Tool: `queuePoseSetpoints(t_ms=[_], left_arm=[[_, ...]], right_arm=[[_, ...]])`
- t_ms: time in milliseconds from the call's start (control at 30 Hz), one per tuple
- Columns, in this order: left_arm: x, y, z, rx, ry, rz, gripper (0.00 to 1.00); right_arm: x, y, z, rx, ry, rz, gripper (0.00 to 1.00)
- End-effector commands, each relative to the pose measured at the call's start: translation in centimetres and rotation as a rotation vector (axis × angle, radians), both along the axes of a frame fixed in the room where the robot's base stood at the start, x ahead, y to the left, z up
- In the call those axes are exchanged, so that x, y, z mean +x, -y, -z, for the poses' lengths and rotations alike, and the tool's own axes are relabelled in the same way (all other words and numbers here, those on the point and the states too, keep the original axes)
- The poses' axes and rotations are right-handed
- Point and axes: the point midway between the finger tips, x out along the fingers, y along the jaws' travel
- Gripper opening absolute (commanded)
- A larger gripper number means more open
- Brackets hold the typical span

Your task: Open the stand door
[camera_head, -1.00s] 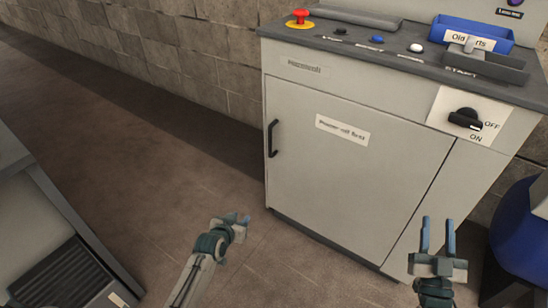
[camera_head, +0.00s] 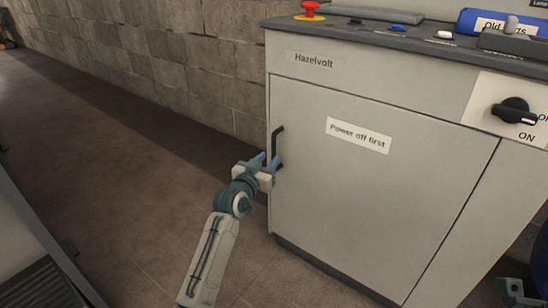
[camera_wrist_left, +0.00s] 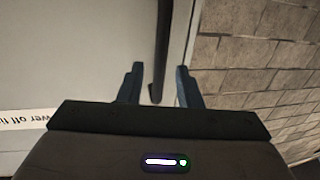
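The stand door (camera_head: 370,190) is a light grey panel on the grey stand, shut flush. It carries a white label (camera_head: 358,135) reading "Power off first". Its black vertical bar handle (camera_head: 276,146) is on the door's left side. My left gripper (camera_head: 268,160) is at the handle's lower part. In the left wrist view its two fingers (camera_wrist_left: 160,88) are open, with the dark handle (camera_wrist_left: 162,45) between them and a gap on each side. My right gripper (camera_head: 515,292) shows only partly at the lower right, apart from the door.
A block wall (camera_head: 180,75) stands behind. Floor left of the stand is clear.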

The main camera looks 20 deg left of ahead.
Motion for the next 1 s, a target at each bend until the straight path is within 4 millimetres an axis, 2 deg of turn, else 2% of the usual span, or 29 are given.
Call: queuePoseSetpoints(t_ms=[100,300,667,833,1000], left_arm=[[2.1,0.3,0.2,-0.001,0.001,0.0,0.32],[4.2,0.6,0.1,-0.001,0.0,-0.001,0.32],[4.7,0.7,0.1,0.0,-0.001,-0.001,0.32],[4.7,0.7,0.1,0.0,-0.001,-0.001,0.0],[4.7,0.7,0.1,0.0,-0.001,-0.001,0.0]], right_arm=[[0.0,0.0,0.7,0.007,0.004,0.006,0.36],[0.1,0.0,1.1,0.012,0.008,0.011,0.36],[0.1,0.0,1.1,0.012,0.007,0.012,0.36],[0.1,0.0,1.0,0.013,0.008,0.012,0.36],[0.1,0.0,1.0,0.015,0.009,0.012,0.36]])
